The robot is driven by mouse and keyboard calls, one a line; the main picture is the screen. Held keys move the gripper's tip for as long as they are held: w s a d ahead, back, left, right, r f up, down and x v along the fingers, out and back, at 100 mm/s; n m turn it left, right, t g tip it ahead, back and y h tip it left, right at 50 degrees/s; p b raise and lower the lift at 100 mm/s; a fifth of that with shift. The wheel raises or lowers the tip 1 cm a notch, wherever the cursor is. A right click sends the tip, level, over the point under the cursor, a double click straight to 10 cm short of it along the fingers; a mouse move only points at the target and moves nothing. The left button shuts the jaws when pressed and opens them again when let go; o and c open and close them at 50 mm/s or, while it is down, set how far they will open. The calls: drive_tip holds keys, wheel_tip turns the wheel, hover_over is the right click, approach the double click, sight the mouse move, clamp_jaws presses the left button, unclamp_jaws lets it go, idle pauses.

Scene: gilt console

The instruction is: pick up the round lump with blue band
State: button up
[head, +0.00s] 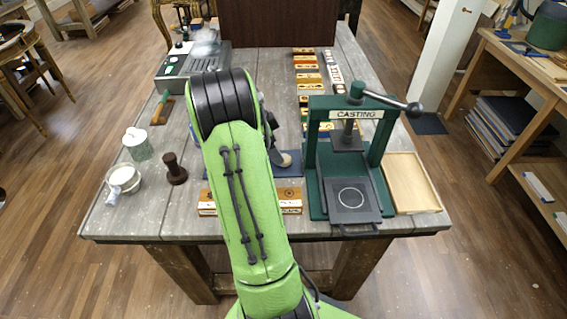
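A small rounded beige lump (283,159) shows just right of my green arm, over a blue mat (292,170) on the table. I cannot make out a blue band on it, and its left side is hidden. My gripper (272,135) is mostly hidden behind my own arm; only dark parts of the wrist end show, close above and left of the lump. Whether the fingers touch the lump, or are open or shut, cannot be seen.
A green casting press (314,178) stands right of the lump, with a shallow wooden tray (411,182) beside it. A labelled wooden box (291,200) lies in front. A dark spool-shaped piece (175,170), a bowl (124,178) and a pale cup (138,146) stand left. Labelled blocks (307,76) line the back.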

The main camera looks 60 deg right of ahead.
drive_tip(key=x, duration=0.5)
drive_tip(key=shift+d+b, duration=0.15)
drive_tip(key=shift+b, duration=0.15)
drive_tip(key=c, duration=1.1)
